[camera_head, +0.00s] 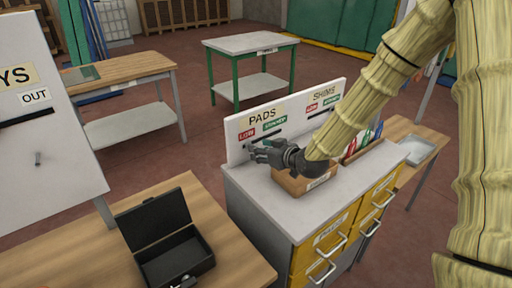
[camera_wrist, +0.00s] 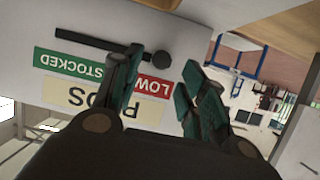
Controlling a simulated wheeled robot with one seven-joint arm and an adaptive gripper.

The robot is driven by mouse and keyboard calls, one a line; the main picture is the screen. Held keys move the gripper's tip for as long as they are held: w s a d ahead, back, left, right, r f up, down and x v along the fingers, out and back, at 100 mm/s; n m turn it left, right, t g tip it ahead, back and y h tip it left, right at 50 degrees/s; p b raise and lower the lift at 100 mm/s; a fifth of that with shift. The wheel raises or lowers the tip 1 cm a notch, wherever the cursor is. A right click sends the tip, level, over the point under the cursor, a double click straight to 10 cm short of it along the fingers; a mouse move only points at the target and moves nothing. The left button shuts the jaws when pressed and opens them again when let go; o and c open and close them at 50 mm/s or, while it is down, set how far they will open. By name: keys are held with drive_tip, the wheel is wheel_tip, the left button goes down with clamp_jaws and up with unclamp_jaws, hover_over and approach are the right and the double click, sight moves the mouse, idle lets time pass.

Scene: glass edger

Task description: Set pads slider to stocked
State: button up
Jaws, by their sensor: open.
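The PADS board (camera_head: 262,116) is a white upright panel with a red LOW label (camera_head: 246,133) and a green STOCKED label (camera_head: 275,123). In the wrist view, which shows the board upside down, a dark slot (camera_wrist: 95,40) runs along the labels. Its round black slider knob (camera_wrist: 159,58) is at the LOW end. My gripper (camera_head: 255,150) is open in front of the PADS half of the board. In the wrist view, the knob appears between the tips of my gripper (camera_wrist: 163,62). I cannot tell whether they touch it. The knob is hidden in the head view.
The board stands at the back of a white-topped cabinet (camera_head: 285,220) with yellow drawers. A cardboard bin (camera_head: 295,187) sits under my wrist. The SHIMS section (camera_head: 323,95) is to the right. An open black case (camera_head: 165,245) lies on the wooden table at left.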

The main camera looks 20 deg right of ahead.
drive_tip(key=shift+p+x, duration=0.5)
drive_tip(key=shift+x, duration=1.35)
drive_tip(key=shift+w+f, duration=0.15)
drive_tip(key=shift+f, duration=0.05)
drive_tip(key=shift+r, duration=0.1)
clamp_jaws()
